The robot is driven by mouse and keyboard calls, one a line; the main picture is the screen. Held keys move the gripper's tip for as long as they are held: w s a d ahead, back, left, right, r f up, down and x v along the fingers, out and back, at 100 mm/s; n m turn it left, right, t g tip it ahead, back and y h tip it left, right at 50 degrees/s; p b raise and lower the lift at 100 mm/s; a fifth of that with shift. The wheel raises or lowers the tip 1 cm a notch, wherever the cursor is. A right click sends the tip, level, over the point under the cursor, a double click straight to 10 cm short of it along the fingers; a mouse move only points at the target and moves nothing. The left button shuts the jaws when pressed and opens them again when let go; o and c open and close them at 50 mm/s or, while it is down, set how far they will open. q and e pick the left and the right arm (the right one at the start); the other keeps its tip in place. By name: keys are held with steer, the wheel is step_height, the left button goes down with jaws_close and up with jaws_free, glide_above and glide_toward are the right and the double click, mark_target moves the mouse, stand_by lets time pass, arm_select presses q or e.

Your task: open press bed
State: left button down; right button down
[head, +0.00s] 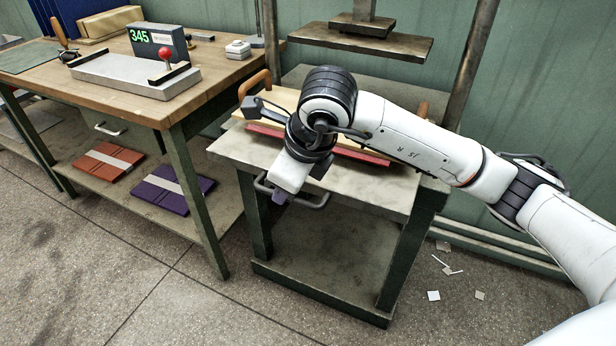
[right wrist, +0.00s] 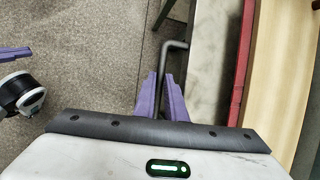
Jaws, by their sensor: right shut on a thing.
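The press bed (head: 385,188) is a worn pale slab on a green frame in the middle of the head view. A dark bar handle (head: 316,202) runs along its front edge. My right gripper (head: 280,197) points down at this handle and is shut on it. In the right wrist view, the purple fingers (right wrist: 162,92) stand on either side of the handle bar (right wrist: 176,50). The bed's edge (right wrist: 207,60) lies just right of them. Part of my left gripper (right wrist: 14,54) shows at the left edge of that view; its jaws are not clear.
A red board (head: 374,157) and a tan board lie on the bed, partly behind my right arm. The upper press plate (head: 370,40) hangs above. A wooden workbench (head: 145,105) stands left, with red and purple stacks (head: 172,190) on its shelf. Scraps (head: 433,295) litter the floor at right.

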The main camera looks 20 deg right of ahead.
arm_select(q)
steer(key=shift+s+r, duration=0.3)
steer(key=shift+s, duration=0.1)
arm_select(e)
steer(key=shift+s+a, duration=1.45)
steer(key=shift+a, duration=0.2)
steer(key=c, duration=1.8)
jaws_free()
arm_select(q)
steer(key=shift+s+f, duration=0.15)
steer(key=shift+f, duration=0.1)
steer(key=shift+a+r+p, duration=0.1)
steer(key=shift+r+p, duration=0.3)
steer(key=shift+p, duration=0.25)
arm_select(e)
steer(key=v, duration=1)
steer(key=shift+d+r, duration=0.1)
